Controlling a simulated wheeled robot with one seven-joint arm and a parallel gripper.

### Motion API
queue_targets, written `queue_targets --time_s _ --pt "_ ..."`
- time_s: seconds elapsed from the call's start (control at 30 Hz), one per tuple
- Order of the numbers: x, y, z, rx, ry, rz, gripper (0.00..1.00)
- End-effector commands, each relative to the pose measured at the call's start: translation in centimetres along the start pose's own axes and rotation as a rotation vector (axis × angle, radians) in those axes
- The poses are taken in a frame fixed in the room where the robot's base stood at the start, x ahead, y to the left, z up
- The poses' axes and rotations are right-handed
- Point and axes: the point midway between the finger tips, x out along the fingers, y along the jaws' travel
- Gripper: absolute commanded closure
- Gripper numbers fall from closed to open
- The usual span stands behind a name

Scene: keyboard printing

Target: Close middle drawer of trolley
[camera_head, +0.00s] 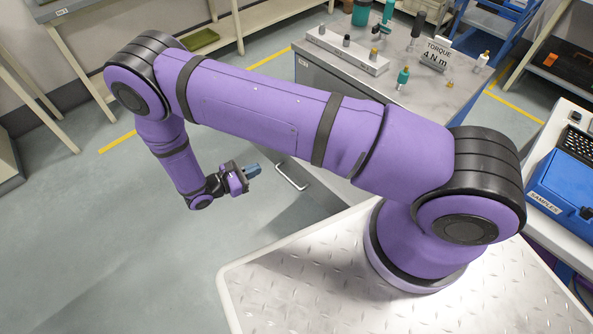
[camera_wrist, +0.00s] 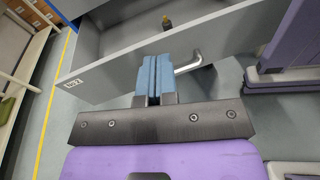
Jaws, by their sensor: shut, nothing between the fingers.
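The grey trolley (camera_head: 330,82) stands beyond my arm in the head view. One of its drawers is pulled out; its bar handle (camera_head: 291,178) shows below my arm, which hides much of the drawer. In the wrist view the drawer front (camera_wrist: 115,73) runs across the picture, with a small label that seems to read "No 2" and a silver handle (camera_wrist: 190,64). The open inside shows behind it, holding a small dark and brass item (camera_wrist: 166,22). My gripper (camera_head: 256,169) has blue fingers, shut and empty, in front of the drawer front, left of the handle (camera_wrist: 153,63). Contact cannot be told.
The trolley top bears a fixture rail (camera_head: 345,50), several tools and a "TORQUE 4 Nm" sign (camera_head: 436,53). A blue samples case (camera_head: 560,185) lies on a bench at the right. Open floor (camera_head: 110,240) lies to the left.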

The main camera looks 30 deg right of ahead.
Motion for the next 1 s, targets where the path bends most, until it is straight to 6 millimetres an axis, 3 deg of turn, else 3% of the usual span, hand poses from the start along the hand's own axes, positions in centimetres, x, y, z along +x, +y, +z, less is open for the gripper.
queue_targets --time_s 0.1,0.33,0.63,1.0 --pt "0.5 -2.1 -3.7 -0.057 -0.056 0.077 1.00" --pt "1.5 -4.5 -7.6 -0.116 -0.119 0.168 1.00" --pt "3.2 -4.6 -8.0 -0.126 -0.132 0.184 1.00" --pt "9.8 -3.3 -7.2 -0.127 -0.131 0.181 1.00"
